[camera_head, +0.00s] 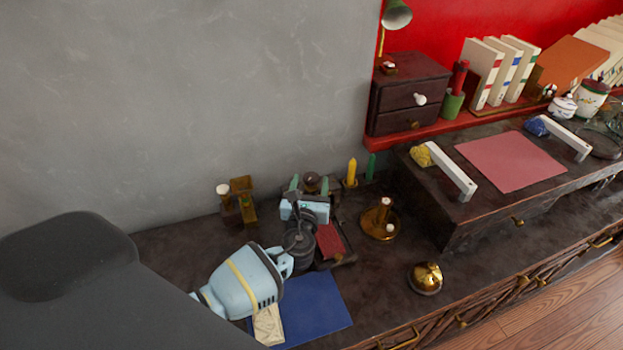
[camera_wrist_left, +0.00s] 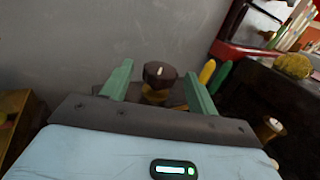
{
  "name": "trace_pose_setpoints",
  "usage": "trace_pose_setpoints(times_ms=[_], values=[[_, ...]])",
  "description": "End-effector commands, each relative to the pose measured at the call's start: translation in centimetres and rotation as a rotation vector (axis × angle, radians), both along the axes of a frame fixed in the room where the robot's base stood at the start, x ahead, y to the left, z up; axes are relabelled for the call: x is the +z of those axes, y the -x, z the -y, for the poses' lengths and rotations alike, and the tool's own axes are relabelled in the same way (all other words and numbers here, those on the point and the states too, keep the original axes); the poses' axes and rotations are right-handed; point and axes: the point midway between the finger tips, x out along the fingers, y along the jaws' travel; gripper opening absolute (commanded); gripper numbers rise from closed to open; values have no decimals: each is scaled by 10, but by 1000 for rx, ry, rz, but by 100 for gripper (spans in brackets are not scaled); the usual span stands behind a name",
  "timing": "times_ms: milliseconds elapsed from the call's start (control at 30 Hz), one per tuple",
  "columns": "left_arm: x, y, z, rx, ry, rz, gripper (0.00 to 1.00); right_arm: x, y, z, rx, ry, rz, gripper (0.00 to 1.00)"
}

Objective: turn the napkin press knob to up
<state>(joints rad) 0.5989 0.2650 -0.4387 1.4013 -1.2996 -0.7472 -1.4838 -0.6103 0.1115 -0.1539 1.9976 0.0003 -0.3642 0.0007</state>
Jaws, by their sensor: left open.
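The napkin press knob appears to be the dark round knob (camera_head: 312,180) with a short pale mark, by the grey wall; in the left wrist view the knob (camera_wrist_left: 153,71) stands on a brass-coloured neck, its mark slightly tilted. My left gripper (camera_head: 309,184) is open, its two green fingers on either side of the knob in the picture. The left wrist view also shows the fingers (camera_wrist_left: 157,73) apart, with the knob between or just beyond their tips; contact cannot be told. My gripper's body hides most of what is under the knob. My right gripper is out of view.
A brass holder (camera_head: 242,187) stands left of the knob. Yellow (camera_head: 352,172) and green (camera_head: 371,167) candle-like sticks stand close on the right. A brass candlestick (camera_head: 379,222), a brass bell (camera_head: 425,278) and a blue mat (camera_head: 312,312) lie nearer on the dark top.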

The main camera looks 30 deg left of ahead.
Motion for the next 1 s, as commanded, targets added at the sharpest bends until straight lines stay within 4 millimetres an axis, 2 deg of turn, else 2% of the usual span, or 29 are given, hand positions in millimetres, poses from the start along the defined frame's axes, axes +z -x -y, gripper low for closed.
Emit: trace_pose_setpoints(times_ms=[200, 533, 867, 1000], values=[[-1, -18, -7, 0, 1, -1, 59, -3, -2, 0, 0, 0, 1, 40], [0, -21, -8, -1, 1, 0, 58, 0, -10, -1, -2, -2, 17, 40], [0, -20, -8, -1, 1, 0, 15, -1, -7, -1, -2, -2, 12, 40], [0, -20, -8, 4, 1, 0, 15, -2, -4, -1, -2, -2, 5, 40]])
